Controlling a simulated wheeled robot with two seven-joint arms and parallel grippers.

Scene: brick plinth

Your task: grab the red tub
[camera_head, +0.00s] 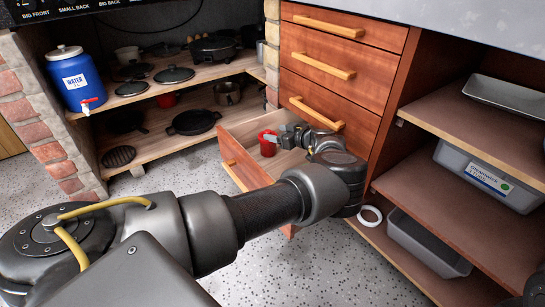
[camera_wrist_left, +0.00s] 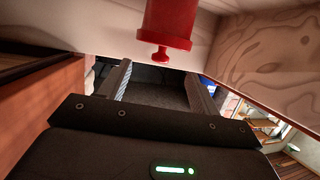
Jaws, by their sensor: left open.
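The red tub (camera_head: 267,143) is inside the open bottom drawer (camera_head: 242,168) of the wooden drawer unit. My left gripper (camera_head: 281,136) reaches into the drawer, just to the right of the tub. In the left wrist view the tub (camera_wrist_left: 172,22) is at the top centre, with a small knob on its near end. The left gripper's two fingers (camera_wrist_left: 160,75) are apart there, with nothing between them. The tub appears just beyond the fingertips; I cannot tell whether they touch it.
Drawer walls rise close on both sides of the gripper in the left wrist view. Closed drawers (camera_head: 335,70) are above. Shelves with pans (camera_head: 193,121) and a blue water jug (camera_head: 75,80) are at the left. Grey bins (camera_head: 425,240) fill shelves at the right.

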